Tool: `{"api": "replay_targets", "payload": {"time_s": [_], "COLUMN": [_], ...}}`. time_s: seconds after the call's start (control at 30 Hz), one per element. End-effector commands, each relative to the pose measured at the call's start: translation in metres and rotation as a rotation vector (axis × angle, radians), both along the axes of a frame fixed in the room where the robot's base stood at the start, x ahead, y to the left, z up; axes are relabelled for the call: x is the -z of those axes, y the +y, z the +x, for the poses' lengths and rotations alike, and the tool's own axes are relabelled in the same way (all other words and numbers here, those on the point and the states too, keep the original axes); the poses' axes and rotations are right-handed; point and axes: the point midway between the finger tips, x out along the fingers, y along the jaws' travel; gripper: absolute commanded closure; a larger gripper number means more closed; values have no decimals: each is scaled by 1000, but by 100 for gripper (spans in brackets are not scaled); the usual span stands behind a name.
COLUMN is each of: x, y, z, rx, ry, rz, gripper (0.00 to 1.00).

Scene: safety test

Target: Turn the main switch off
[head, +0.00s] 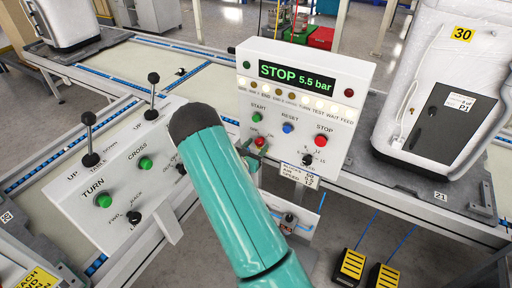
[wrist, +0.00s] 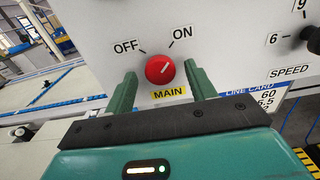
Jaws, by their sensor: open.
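The main switch (wrist: 158,69) is a round red knob on the white panel, above a yellow MAIN label (wrist: 169,92). Its white line slants up and right, towards ON; OFF is at the upper left. My gripper (wrist: 161,79) is open, with one green finger to the left of the knob and one to the right. I cannot tell whether either finger touches it. In the head view the switch (head: 260,142) shows small, low on the panel, with my arm covering part of the area beside it.
The panel (head: 342,128) carries a STOP 5.5 bar display (head: 297,79), a green START button (head: 258,117), a blue RESET button (head: 288,128) and a red STOP button (head: 320,141). A speed knob (wrist: 314,39) is to the right. A lever console (head: 125,170) stands left.

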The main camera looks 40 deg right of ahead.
Motion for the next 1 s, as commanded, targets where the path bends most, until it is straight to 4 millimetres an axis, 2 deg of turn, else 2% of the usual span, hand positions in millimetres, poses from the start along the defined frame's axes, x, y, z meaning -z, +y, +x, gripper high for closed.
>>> {"api": "replay_targets", "payload": {"time_s": [0.23,0.47,0.77,1.0], "x": [0,0,0,0], "y": [-1,-1,0,0], "z": [0,0,1,0], "rx": [0,0,-1,-2], "ry": [0,1,24,121], "rz": [0,0,-7,-44], "gripper": [44,88,88,88]}}
